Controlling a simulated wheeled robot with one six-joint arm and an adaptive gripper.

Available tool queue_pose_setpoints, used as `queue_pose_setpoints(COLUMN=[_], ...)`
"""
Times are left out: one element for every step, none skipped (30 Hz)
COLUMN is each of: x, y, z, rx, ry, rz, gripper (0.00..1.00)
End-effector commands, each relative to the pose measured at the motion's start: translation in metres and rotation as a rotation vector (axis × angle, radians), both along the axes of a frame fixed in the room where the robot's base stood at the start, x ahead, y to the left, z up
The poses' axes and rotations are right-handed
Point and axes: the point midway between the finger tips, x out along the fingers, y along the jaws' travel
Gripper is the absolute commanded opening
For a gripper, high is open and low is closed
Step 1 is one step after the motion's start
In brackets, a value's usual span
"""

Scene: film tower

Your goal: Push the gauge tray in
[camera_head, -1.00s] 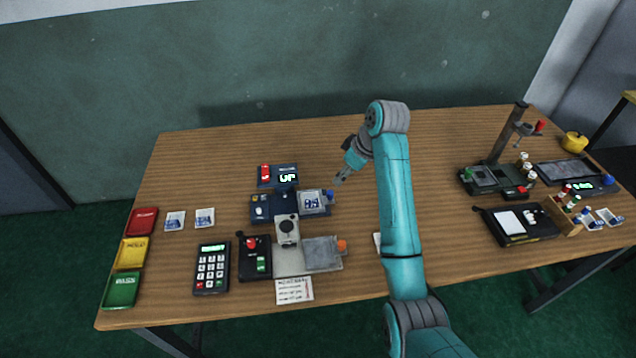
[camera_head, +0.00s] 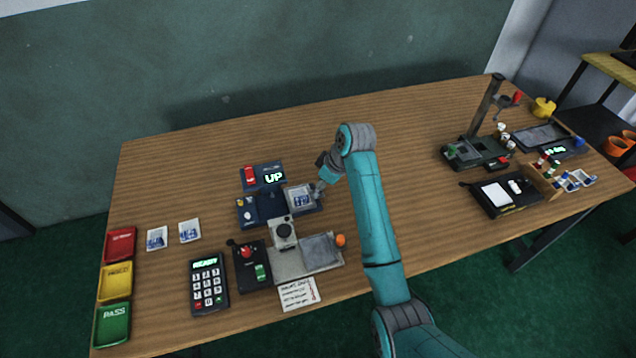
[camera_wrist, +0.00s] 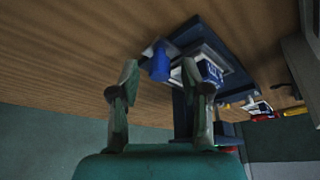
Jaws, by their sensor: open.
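The gauge tray (camera_head: 300,198) juts out to the right of the dark blue gauge (camera_head: 262,210) and carries a small blue-and-white card. Its blue knob (camera_wrist: 160,62) shows in the wrist view, at the tray's outer end; in the head view my gripper hides it. My gripper (camera_head: 319,188) is at the tray's right end. In the wrist view my gripper (camera_wrist: 160,72) is open, its fingers apart with the knob seen between them. I cannot tell whether either finger touches it.
A display (camera_head: 263,177) reading "UP" stands behind the gauge. In front are a grey plate (camera_head: 320,250) with an orange knob (camera_head: 340,240), a black box with a red knob (camera_head: 246,253) and a keypad (camera_head: 208,284).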

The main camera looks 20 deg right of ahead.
Motion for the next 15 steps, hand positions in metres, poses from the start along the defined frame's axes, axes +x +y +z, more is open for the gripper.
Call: queue_pose_setpoints(x=[0.0001,0.0001,0.0001,0.0001,0.0001,0.0001,0.0001,0.0002,0.0002,0.0002,0.0002,0.0001,0.0001,0.0001,0.0002], y=[0.0,0.0,0.0,0.0001,0.0,0.0,0.0001,0.0,0.0,0.0001,0.0001,0.0001,0.0001,0.0001,0.001], z=[0.0001,0.0003,0.0003,0.0003,0.0003,0.0003,0.0003,0.0004,0.0004,0.0003,0.0003,0.0003,0.0003,0.0003,0.0003], rx=[0.0,0.0,0.0,0.0,0.0,0.0,0.0,0.0,0.0,0.0,0.0,0.0,0.0,0.0,0.0], ry=[0.0,0.0,0.0,0.0,0.0,0.0,0.0,0.0,0.0,0.0,0.0,0.0,0.0,0.0,0.0], rz=[0.0,0.0,0.0,0.0,0.0,0.0,0.0,0.0,0.0,0.0,0.0,0.0,0.0,0.0,0.0], gripper=[0.47,0.47,0.42,0.34,0.27,0.17,0.1,0.02,0.0,0.0,0.0,0.0,0.0,0.0,0.0])
